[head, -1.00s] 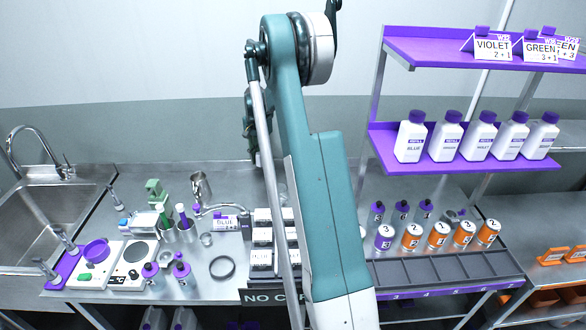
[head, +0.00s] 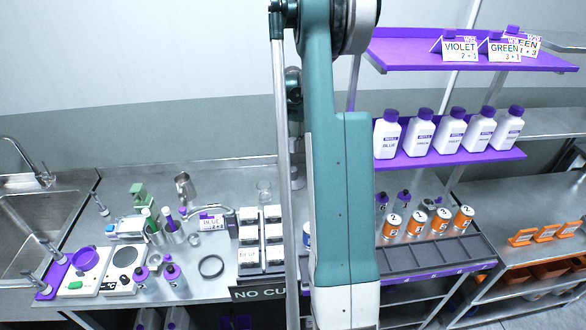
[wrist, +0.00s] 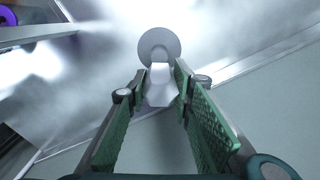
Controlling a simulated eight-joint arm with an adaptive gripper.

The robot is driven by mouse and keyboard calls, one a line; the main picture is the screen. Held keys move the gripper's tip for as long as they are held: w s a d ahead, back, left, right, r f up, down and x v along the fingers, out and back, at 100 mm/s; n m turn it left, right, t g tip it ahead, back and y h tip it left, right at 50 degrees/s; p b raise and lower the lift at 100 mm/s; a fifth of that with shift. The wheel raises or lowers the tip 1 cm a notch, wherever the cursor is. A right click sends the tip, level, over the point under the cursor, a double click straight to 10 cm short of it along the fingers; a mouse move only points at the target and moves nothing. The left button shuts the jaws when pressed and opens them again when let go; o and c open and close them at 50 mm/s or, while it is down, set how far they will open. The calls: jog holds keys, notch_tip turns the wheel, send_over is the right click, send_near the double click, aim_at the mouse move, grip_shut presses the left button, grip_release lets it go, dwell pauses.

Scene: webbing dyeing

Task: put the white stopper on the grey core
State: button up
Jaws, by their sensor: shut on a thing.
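In the wrist view, my gripper (wrist: 160,71) is shut on a pale white piece, which I take to be the white stopper (wrist: 161,92). A round light-grey disc (wrist: 160,43) shows just beyond the fingertips, in line with the piece. I cannot tell whether the disc is part of the stopper or separate from it. In the head view, my arm hides the gripper and the stopper. I cannot pick out the grey core with certainty in either view.
A steel bench holds a black-and-white rack (head: 249,238), a dark ring (head: 211,266) and orange cans (head: 414,223). An empty grey divided tray (head: 440,250) lies in front of the cans. White bottles (head: 453,128) stand on a purple shelf at right. A sink (head: 40,215) is at far left.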

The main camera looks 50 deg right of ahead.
jog(key=shift+s, duration=0.1)
dwell(0.3)
send_over(293, 168)
jog(key=shift+s+a+f, duration=0.1)
jog(key=shift+f, duration=3.05)
jog(key=shift+f, duration=0.1)
jog(key=shift+f+p, duration=0.3)
jog(key=shift+f, duration=1.45)
jog(key=shift+f, duration=0.15)
jog(key=o, duration=0.8)
jog(key=shift+o, duration=0.2)
notch_tip(293, 168, up, 12)
jog(key=shift+r, duration=0.15)
